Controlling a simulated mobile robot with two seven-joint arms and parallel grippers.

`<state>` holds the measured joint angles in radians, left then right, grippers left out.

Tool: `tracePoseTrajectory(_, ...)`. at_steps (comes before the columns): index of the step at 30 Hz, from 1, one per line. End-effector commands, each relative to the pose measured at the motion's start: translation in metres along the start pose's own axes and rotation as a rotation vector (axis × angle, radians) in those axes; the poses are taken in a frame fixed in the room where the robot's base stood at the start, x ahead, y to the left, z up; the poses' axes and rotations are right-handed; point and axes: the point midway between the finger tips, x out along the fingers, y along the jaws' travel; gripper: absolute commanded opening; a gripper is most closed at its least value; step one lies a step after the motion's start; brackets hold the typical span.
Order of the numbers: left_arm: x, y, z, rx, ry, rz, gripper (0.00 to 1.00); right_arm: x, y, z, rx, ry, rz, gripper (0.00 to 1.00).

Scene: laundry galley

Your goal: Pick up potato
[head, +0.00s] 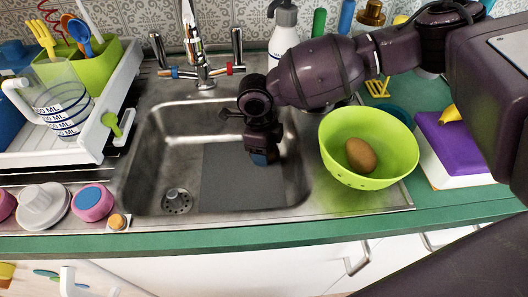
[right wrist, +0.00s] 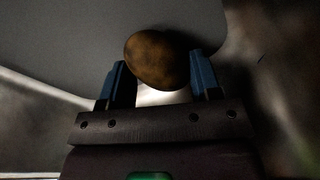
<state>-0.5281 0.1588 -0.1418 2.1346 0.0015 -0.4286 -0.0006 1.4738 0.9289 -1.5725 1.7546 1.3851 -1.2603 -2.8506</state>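My right gripper (head: 262,158) reaches down into the sink over the dark grey mat. In the right wrist view, a brown oval potato (right wrist: 157,60) lies at the fingertips of my right gripper (right wrist: 160,65), between the two blue fingers. It looks very close to both fingers; I cannot tell whether they press on it. That potato is hidden in the head view. Another brown, potato-like oval (head: 361,155) lies in a lime-green bowl (head: 335,128) right of the sink. My left gripper is not in view.
The metal sink (head: 140,165) has a tap (head: 204,72) behind it. A white dish rack (head: 85,150) stands at the left. A soap bottle (head: 284,32) is at the back. A purple-topped sponge-like block (head: 455,145) lies right of the bowl. Cups and lids line the front left edge.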

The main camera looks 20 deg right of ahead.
Motion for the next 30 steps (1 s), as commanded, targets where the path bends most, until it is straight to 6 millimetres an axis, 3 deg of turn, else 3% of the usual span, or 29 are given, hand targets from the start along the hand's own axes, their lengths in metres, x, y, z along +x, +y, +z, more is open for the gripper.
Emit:
tracePoseTrajectory(1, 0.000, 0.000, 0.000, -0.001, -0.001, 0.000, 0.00, 0.000, 0.000, 0.000, 0.000, 0.000, -0.001, 0.49)
tracePoseTrajectory(5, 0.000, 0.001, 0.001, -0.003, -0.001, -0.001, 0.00, 0.000, 0.000, 0.000, 0.000, 0.000, -0.001, 0.30)
tracePoseTrajectory(14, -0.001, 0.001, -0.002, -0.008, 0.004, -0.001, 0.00, -0.005, -0.001, -0.001, 0.001, -0.001, -0.002, 0.30)
tracePoseTrajectory(24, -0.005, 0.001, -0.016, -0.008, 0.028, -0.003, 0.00, -0.063, -0.001, -0.007, 0.000, -0.005, -0.005, 0.30)
tracePoseTrajectory(30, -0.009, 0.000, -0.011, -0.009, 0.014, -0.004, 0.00, -0.090, 0.000, -0.011, 0.000, -0.002, -0.003, 0.30)
